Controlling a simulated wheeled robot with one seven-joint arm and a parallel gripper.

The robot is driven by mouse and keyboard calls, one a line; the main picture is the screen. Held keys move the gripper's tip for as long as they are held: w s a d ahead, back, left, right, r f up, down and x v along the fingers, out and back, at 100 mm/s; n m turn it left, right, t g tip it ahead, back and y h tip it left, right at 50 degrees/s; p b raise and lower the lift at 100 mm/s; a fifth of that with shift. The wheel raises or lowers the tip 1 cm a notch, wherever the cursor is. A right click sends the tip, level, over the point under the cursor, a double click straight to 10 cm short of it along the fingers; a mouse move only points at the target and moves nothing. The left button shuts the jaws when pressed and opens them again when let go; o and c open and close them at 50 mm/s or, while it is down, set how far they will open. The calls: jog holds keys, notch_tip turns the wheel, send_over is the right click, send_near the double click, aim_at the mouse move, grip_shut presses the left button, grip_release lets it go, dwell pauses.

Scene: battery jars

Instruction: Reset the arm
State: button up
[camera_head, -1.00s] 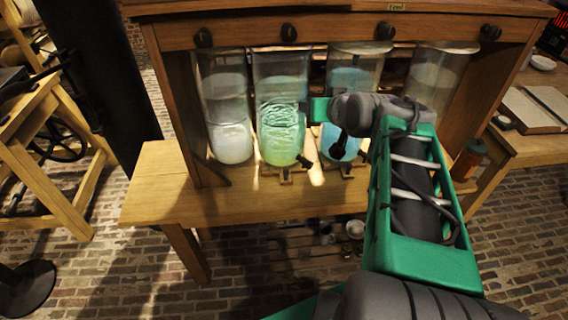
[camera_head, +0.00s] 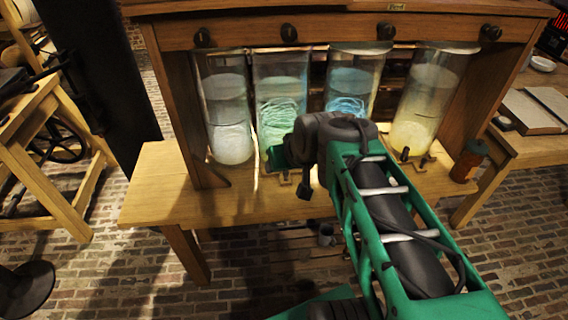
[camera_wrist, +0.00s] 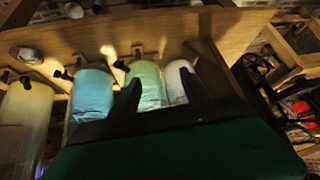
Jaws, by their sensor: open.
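My gripper (camera_head: 278,158) is in front of the green jar (camera_head: 283,75) in the head view, with the wrist covering part of that jar. In the wrist view, the two dark fingers of my gripper (camera_wrist: 160,80) stand apart with nothing held between them. The jars stand in a row in a wooden frame: a white jar (camera_head: 228,110) at the left, the green jar, a blue jar (camera_head: 350,85) and a yellow jar (camera_head: 412,125) at the right. The fingertips overlap the green and white jars in the wrist view; contact cannot be told.
The wooden bench (camera_head: 160,190) carries the jars, with small dark levers at their bases. Black knobs line the upper beam (camera_head: 340,30). A brown bottle (camera_head: 467,160) stands at the bench's right end. Brick floor is open at the front left.

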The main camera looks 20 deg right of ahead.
jog(key=s+d+f+m+g, duration=0.1)
jog(key=s+d+f+g, duration=0.15)
jog(key=s+f, duration=0.4)
jog(key=s+a+r+n+g, duration=0.1)
jog(key=s+a+n, duration=0.1)
jog(key=a, duration=0.6)
jog(key=shift+s+a+r, duration=0.25)
jog(key=shift+s+r, duration=0.05)
jog(key=shift+r, duration=0.05)
jog(key=shift+c, duration=0.5)
dwell(0.5)
